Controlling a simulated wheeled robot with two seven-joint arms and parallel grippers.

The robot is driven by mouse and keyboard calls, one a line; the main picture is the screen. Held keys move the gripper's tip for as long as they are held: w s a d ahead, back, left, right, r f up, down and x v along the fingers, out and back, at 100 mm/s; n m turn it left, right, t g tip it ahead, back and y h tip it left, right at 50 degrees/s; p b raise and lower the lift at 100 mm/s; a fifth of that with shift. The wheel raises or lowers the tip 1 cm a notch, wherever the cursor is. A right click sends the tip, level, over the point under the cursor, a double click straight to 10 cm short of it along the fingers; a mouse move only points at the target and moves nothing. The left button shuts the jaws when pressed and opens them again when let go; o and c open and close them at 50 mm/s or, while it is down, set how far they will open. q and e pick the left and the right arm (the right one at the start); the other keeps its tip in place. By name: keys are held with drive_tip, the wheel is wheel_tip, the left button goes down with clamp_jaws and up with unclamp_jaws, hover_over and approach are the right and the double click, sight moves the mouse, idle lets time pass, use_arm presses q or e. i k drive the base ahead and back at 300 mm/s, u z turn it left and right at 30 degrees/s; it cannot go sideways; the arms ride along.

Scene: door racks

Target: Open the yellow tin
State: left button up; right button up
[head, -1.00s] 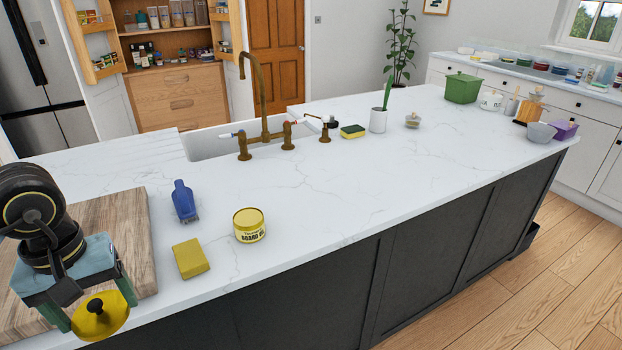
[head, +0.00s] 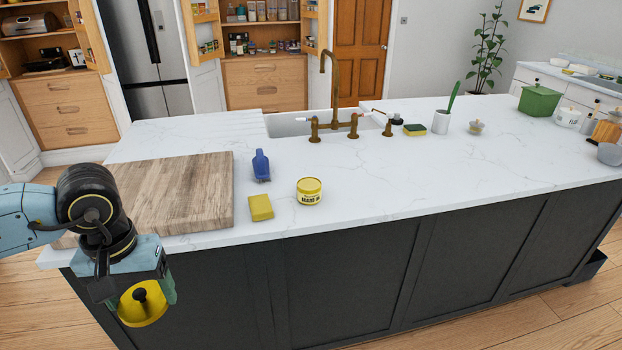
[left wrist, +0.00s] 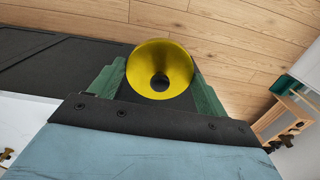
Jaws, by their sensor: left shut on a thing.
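A yellow tin (head: 309,193) with a pale label stands upright on the white counter. Its top looks yellow, and I cannot tell whether a lid is on it. My left gripper (head: 145,296) is shut on a round yellow piece (head: 147,315) with a black knob. It holds the piece in front of the counter's near face, left of the tin and well apart from it. In the left wrist view the yellow piece (left wrist: 181,62) sits between the green fingers, with a dark centre. My right gripper is not in view.
A yellow block (head: 261,208) and a blue brush-like tool (head: 261,165) stand left of the tin. A wooden board (head: 175,190) covers the counter's left end. A brass tap (head: 335,90) rises by the sink.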

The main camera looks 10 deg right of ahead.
sight(309, 189)
drive_tip(key=z, duration=0.55)
drive_tip(key=i, duration=0.55)
drive_tip(key=z, duration=0.85)
drive_tip(key=i, duration=1.2)
drive_tip(key=z, duration=0.2)
